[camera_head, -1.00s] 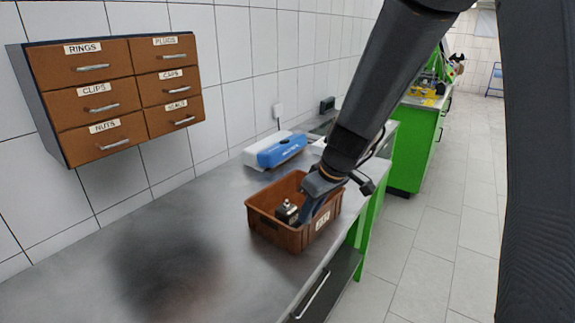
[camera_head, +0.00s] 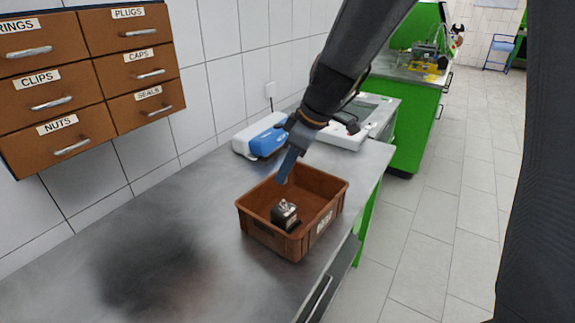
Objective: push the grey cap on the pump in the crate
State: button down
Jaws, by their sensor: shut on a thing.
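The brown crate (camera_head: 330,197) stands on the metal bench. The pump (camera_head: 285,214), a small dark and silver block, sits inside it near the front left. My gripper (camera_head: 283,178) points down over the back left part of the crate, above and apart from the pump. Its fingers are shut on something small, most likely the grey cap. The cap itself is too small and too hidden by the fingers to make out. Fine detail on top of the pump is also too small to tell.
A blue and white box (camera_head: 268,136) and a white device (camera_head: 345,134) stand behind the crate. Labelled drawers (camera_head: 90,80) hang on the wall at the left. The bench top (camera_head: 130,235) left of the crate is clear. Its front edge runs close to the crate's right.

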jog(key=shift+f+b, duration=0.75)
jog(key=shift+f, duration=0.85)
notch_tip(320, 180, down, 2)
jog(key=shift+b, duration=1.05)
jog(key=shift+d+b, duration=0.1)
jog(key=shift+b, duration=0.55)
jog(key=shift+f+b, duration=0.8)
jog(key=shift+b, duration=0.7)
dwell(3.1)
